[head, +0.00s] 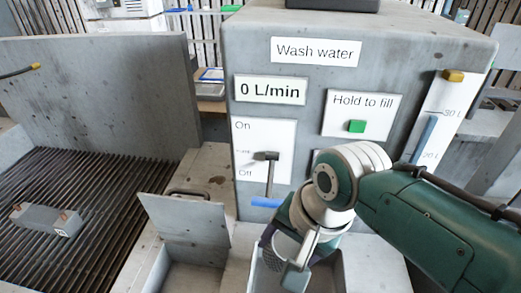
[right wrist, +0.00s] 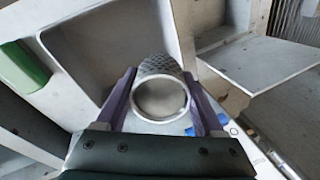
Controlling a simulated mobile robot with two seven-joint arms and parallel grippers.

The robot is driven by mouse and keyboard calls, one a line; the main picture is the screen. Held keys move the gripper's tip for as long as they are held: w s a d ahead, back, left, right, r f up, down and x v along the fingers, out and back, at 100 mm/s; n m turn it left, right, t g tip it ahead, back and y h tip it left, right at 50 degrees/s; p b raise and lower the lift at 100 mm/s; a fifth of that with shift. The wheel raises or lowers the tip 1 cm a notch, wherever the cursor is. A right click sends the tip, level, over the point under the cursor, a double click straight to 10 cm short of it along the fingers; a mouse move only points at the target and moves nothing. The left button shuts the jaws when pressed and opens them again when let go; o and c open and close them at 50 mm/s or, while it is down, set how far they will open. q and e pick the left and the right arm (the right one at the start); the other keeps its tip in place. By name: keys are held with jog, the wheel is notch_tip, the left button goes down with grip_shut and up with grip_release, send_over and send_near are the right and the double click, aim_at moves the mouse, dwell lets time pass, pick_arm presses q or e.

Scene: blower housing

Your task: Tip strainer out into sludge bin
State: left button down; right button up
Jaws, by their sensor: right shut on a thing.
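My right gripper (head: 285,262) is low at the front of the wash-water cabinet and shut on the strainer. The strainer is a grey mesh cup (right wrist: 160,66) held between the purple fingers in the right wrist view. Its round mouth faces the wrist camera, and a pale grey inside shows; I cannot tell whether sludge is in it. In the head view the strainer is mostly hidden by the gripper. A grey open-topped bin (right wrist: 92,45) lies beyond it in the right wrist view; no label shows to tell whether it is the sludge bin. My left gripper is out of view.
The wash-water cabinet (head: 255,60) stands behind, with a lever (head: 269,175) and a green button (head: 356,126). A raised flap (head: 185,217) stands left of the gripper above another compartment. A slatted grate (head: 100,195) at left holds a grey block (head: 47,219).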

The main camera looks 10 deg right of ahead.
jog(key=shift+f+t+y+b, duration=0.3)
jog(key=shift+f+t+y, duration=0.1)
jog(key=shift+t+y, duration=0.15)
jog(key=shift+w+a+r+t+y+b, duration=0.1)
jog(key=shift+w+r+t+y+b, duration=0.1)
jog(key=shift+t+y+b, duration=0.5)
jog(key=shift+a+t+y+b, duration=0.1)
jog(key=shift+t+y+b, duration=0.6)
jog(key=shift+b, duration=1.15)
jog(key=shift+f+t+y+b, duration=0.1)
jog(key=shift+t+y+b, duration=0.65)
jog(key=shift+b, duration=1.55)
jog(key=shift+t+y+b, duration=0.3)
jog(key=shift+t+b, duration=0.1)
jog(key=shift+b, duration=1.2)
jog(key=shift+r+t+y+b, duration=0.2)
jog(key=shift+t+y+b, duration=0.45)
jog(key=shift+b, duration=1.15)
jog(key=shift+s+r+t+y+b, duration=0.2)
jog(key=shift+t+y+b, duration=0.3)
jog(key=shift+b, duration=1.35)
jog(key=shift+d+r+t+y+b, duration=0.25)
jog(key=shift+t+b, duration=0.1)
jog(key=shift+b, duration=1)
jog(key=shift+r+b, duration=0.1)
jog(key=shift+b, duration=0.4)
